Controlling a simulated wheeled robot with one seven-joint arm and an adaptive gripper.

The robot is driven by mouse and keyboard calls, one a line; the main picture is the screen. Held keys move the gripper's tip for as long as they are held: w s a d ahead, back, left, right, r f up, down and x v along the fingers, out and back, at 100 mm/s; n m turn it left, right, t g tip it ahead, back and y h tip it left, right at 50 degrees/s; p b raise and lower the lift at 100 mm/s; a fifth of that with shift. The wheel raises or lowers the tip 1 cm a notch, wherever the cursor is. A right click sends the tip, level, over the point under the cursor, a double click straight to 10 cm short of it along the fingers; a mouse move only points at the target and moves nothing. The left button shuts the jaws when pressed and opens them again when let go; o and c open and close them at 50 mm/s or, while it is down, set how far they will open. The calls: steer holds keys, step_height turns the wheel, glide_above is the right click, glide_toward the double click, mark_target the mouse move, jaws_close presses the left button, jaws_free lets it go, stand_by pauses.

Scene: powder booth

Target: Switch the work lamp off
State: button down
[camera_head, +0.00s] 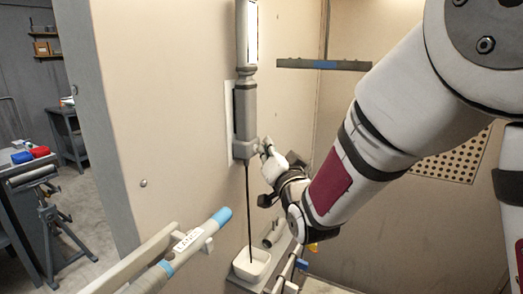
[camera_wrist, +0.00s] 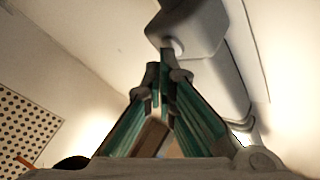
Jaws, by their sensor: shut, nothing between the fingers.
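The work lamp (camera_head: 246,100) is a grey upright tube on the booth wall, with a bright white lit strip at its top. A small knob sticks out at the right of its lower end, and a dark cord hangs below. My gripper (camera_head: 264,147) is shut and empty, its tips right beside this knob. In the wrist view the lamp's grey body (camera_wrist: 190,30) is just beyond the shut fingertips of my gripper (camera_wrist: 163,72), with the small round knob right by the tips. I cannot tell whether they touch.
A white bowl (camera_head: 251,265) stands below the cord. A blue-tipped labelled tube (camera_head: 190,243) lies on a holder in front. A dark rail (camera_head: 324,65) is on the wall at upper right. A perforated panel (camera_head: 453,158) is behind my arm.

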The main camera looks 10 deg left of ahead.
steer(key=shift+s+d, duration=0.25)
steer(key=shift+d, duration=0.35)
steer(key=s+d, duration=0.2)
steer(key=d, duration=0.3)
steer(key=shift+d+b, duration=0.3)
steer(key=shift+d, duration=0.05)
stand_by(0.5)
